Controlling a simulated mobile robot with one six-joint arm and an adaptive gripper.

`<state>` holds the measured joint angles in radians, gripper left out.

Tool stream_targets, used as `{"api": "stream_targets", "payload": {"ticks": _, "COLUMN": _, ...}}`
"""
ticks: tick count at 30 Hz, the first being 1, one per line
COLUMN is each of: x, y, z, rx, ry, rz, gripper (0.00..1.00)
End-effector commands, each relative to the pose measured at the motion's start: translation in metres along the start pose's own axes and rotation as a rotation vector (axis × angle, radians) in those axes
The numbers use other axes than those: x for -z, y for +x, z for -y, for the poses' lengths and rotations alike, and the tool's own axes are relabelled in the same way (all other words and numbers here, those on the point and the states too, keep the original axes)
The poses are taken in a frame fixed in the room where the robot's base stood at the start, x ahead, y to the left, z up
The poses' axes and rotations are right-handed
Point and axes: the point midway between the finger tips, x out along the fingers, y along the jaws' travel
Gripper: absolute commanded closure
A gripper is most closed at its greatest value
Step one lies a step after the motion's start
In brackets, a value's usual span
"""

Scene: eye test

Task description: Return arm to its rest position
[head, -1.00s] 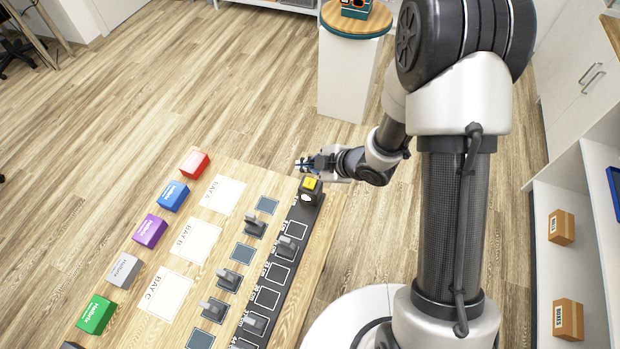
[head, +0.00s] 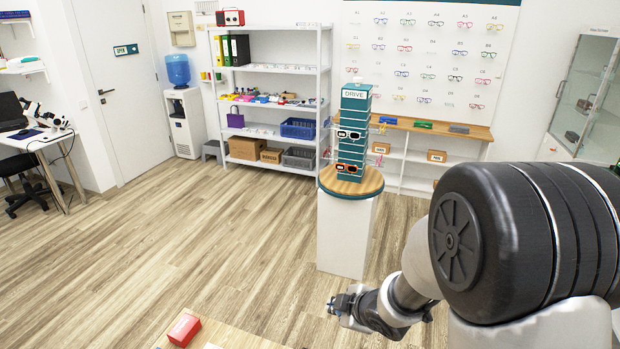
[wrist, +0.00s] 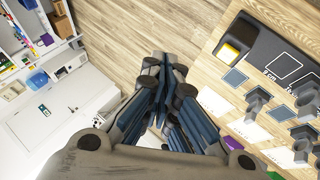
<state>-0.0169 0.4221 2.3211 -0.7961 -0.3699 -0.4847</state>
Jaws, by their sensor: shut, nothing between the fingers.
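My gripper (head: 341,304) is at the lower middle of the head view, at the end of my arm, out past the table's far edge. In the wrist view my gripper (wrist: 166,75) has its fingers together with nothing between them. It touches no object that I can see. My arm's large dark joint and light links fill the lower right of the head view.
The wooden table (head: 232,338) shows at the bottom with a red box (head: 184,329). A white pedestal (head: 346,235) with a round wooden top bears a teal eyewear stand (head: 353,110). Shelves (head: 268,75) line the back wall. The floor (head: 190,240) at left is clear.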

Motion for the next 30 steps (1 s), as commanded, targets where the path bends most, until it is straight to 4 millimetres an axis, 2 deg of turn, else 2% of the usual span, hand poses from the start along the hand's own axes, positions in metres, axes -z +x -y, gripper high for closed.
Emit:
{"api": "stream_targets", "payload": {"ticks": 1, "x": -0.005, "y": -0.026, "z": -0.018, "rx": -0.045, "ry": 0.061, "rz": 0.055, "gripper": 1.00}}
{"api": "stream_targets", "payload": {"ticks": 3, "x": -0.016, "y": -0.059, "z": -0.032, "rx": -0.089, "ry": 0.166, "rz": 0.135, "gripper": 1.00}}
{"api": "stream_targets", "payload": {"ticks": 7, "x": -0.032, "y": -0.124, "z": -0.041, "rx": -0.156, "ry": 0.387, "rz": 0.252, "gripper": 1.00}}
{"api": "stream_targets", "payload": {"ticks": 11, "x": -0.042, "y": -0.187, "z": -0.026, "rx": -0.195, "ry": 0.623, "rz": 0.331, "gripper": 1.00}}
{"api": "stream_targets", "payload": {"ticks": 15, "x": -0.043, "y": -0.246, "z": 0.011, "rx": -0.196, "ry": 0.880, "rz": 0.375, "gripper": 1.00}}
{"api": "stream_targets", "payload": {"ticks": 19, "x": -0.036, "y": -0.285, "z": 0.053, "rx": -0.161, "ry": 1.081, "rz": 0.387, "gripper": 1.00}}
{"api": "stream_targets", "payload": {"ticks": 24, "x": -0.025, "y": -0.311, "z": 0.093, "rx": -0.104, "ry": 1.236, "rz": 0.387, "gripper": 1.00}}
{"api": "stream_targets", "payload": {"ticks": 27, "x": -0.022, "y": -0.318, "z": 0.105, "rx": -0.084, "ry": 1.273, "rz": 0.387, "gripper": 1.00}}
{"api": "stream_targets", "payload": {"ticks": 30, "x": -0.021, "y": -0.319, "z": 0.108, "rx": -0.077, "ry": 1.284, "rz": 0.389, "gripper": 1.00}}
